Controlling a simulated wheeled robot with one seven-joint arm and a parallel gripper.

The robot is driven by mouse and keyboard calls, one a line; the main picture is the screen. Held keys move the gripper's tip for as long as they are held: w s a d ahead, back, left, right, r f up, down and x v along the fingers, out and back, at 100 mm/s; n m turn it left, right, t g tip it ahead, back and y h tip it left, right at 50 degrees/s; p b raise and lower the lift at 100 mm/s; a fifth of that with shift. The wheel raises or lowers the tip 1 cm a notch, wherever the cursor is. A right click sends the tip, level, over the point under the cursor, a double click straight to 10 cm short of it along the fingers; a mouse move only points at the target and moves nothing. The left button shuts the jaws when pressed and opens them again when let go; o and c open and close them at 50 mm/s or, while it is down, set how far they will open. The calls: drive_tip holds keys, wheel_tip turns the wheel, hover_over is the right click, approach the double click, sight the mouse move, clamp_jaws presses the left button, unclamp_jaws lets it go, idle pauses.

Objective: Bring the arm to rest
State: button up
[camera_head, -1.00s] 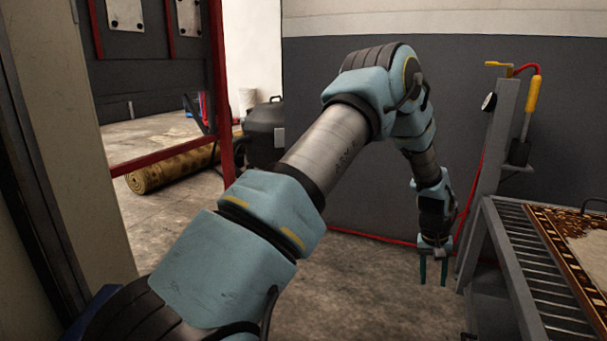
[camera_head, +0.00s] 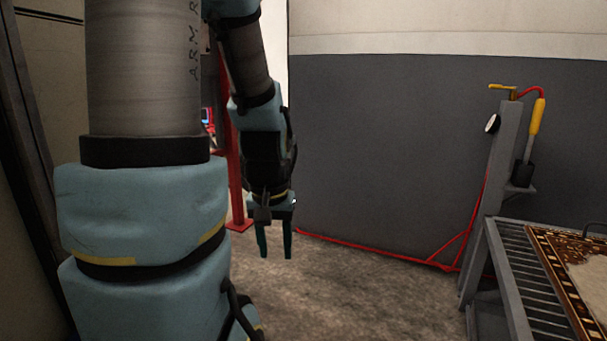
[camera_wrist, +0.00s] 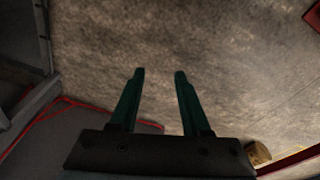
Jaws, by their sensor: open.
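My gripper (camera_head: 275,253) hangs with its two green fingers pointing down, above the concrete floor and left of the slatted table. The fingers are apart and nothing is between them. In the wrist view the gripper (camera_wrist: 160,75) also shows two parted, empty fingers over bare floor. My arm rises close in front of the head camera on the left, and its upper bend is cut off by the top of the picture.
A grey slatted table (camera_head: 524,292) with a patterned rug (camera_head: 562,274) stands at the right. A grey post (camera_head: 499,160) carries a yellow-handled wand (camera_head: 536,118). A red hose (camera_head: 370,253) runs along the dark wall (camera_head: 390,150). The floor (camera_head: 330,295) between is clear.

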wheel_tip(320, 180, up, 38)
drive_tip(key=s+a+p, duration=0.1)
drive_tip(key=p, duration=3.7)
drive_tip(key=shift+s+r, duration=0.15)
drive_tip(key=shift+r, duration=0.1)
